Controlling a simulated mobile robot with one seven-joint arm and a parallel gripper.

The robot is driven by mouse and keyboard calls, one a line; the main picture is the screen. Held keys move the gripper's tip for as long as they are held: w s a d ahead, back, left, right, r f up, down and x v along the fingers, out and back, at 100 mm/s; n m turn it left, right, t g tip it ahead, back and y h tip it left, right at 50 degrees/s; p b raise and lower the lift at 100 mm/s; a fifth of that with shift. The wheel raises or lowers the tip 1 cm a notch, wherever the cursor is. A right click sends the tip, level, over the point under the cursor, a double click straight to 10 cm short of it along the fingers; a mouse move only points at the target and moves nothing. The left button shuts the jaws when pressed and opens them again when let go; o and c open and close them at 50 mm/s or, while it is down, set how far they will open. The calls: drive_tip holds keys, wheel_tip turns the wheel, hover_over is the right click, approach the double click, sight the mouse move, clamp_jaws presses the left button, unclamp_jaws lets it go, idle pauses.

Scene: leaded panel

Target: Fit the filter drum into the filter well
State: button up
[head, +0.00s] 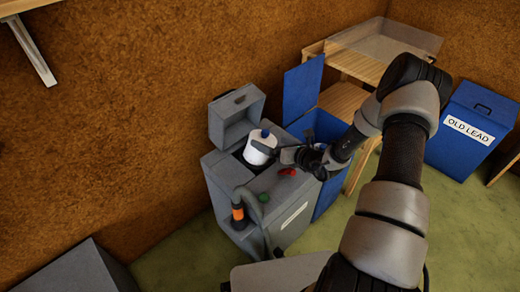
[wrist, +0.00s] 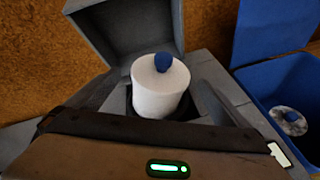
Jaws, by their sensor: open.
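The filter drum (head: 259,152) is a white cylinder with a blue knob on top. It stands upright in the dark filter well (head: 240,160) of the grey machine, with much of its body above the rim. It also shows in the wrist view (wrist: 158,95), where its lower end is hidden, so I cannot tell how deep it sits. My gripper (head: 285,155) is just right of the drum in the head view. In the wrist view its open fingers (wrist: 162,90) reach forward on either side of the drum; contact is unclear.
The machine's grey lid (head: 236,112) stands open behind the well. A hose with an orange band (head: 238,213) is at its front left. A blue bin (wrist: 262,85) with its lid up holds a dirty grey drum (wrist: 290,122). An OLD LEAD bin (head: 468,135) stands far right.

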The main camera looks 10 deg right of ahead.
sight(262, 140)
drive_tip(key=shift+w+a+f, duration=0.3)
drive_tip(key=shift+w, duration=0.3)
drive_tip(key=x, duration=0.2)
drive_tip(key=b+x, duration=0.1)
drive_tip(key=x, duration=0.1)
drive_tip(key=shift+s+f, duration=0.1)
drive_tip(key=shift+f, duration=0.35)
drive_tip(key=shift+w+a+f, duration=0.1)
drive_tip(key=shift+w+a, duration=0.2)
drive_tip(key=shift+w, duration=0.1)
drive_tip(key=c, duration=1.3)
drive_tip(key=shift+o, duration=0.2)
